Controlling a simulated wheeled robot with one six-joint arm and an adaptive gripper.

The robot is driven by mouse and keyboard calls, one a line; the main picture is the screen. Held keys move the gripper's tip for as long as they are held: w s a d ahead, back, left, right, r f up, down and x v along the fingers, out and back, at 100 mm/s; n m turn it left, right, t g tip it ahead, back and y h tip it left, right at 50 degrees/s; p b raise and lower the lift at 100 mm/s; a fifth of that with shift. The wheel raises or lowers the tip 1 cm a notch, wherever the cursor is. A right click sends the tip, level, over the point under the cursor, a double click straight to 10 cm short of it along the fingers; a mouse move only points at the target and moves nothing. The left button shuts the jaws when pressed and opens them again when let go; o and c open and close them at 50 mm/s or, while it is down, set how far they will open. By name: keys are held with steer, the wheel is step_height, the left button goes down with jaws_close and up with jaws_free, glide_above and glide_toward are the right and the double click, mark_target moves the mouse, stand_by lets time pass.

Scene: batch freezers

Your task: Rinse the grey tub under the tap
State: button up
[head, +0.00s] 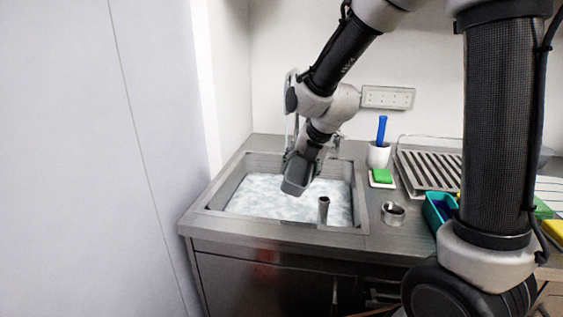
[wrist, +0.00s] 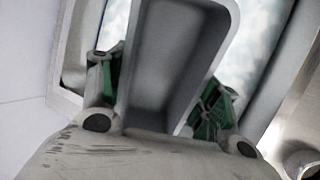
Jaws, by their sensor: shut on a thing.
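My gripper (head: 306,158) is over the sink and shut on the grey tub (head: 298,178). The tub is tilted and hangs above the water at the sink's back middle. In the wrist view the tub (wrist: 178,62) lies between my two green-padded fingers, with its hollow inside showing and looking empty. The tap (head: 291,112) stands behind the sink, largely hidden by my arm. I cannot see its outlet or tell whether water runs from it. The sink (head: 214,200) holds pale, rippled water, and a grey upright pipe (head: 324,208) stands out of it at the front right.
Right of the sink are a white cup (head: 378,157) with a blue-handled tool, a green sponge (head: 382,175), a metal ring (head: 393,214) and a teal bin (head: 436,212). A ribbed drying rack (head: 428,170) lies behind them. A wall closes the left side.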

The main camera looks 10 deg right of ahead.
steer(key=shift+s+r, duration=0.1)
stand_by(0.4)
steer(key=shift+s+d+r, duration=0.35)
steer(key=shift+s+r, duration=0.3)
steer(key=shift+s, duration=0.1)
steer(key=shift+s+d+r, duration=0.35)
steer(key=shift+s+r, duration=0.25)
steer(key=shift+s, duration=0.1)
steer(key=shift+s+d+r, duration=0.35)
steer(key=shift+s+r, duration=0.3)
steer(key=shift+s, duration=0.1)
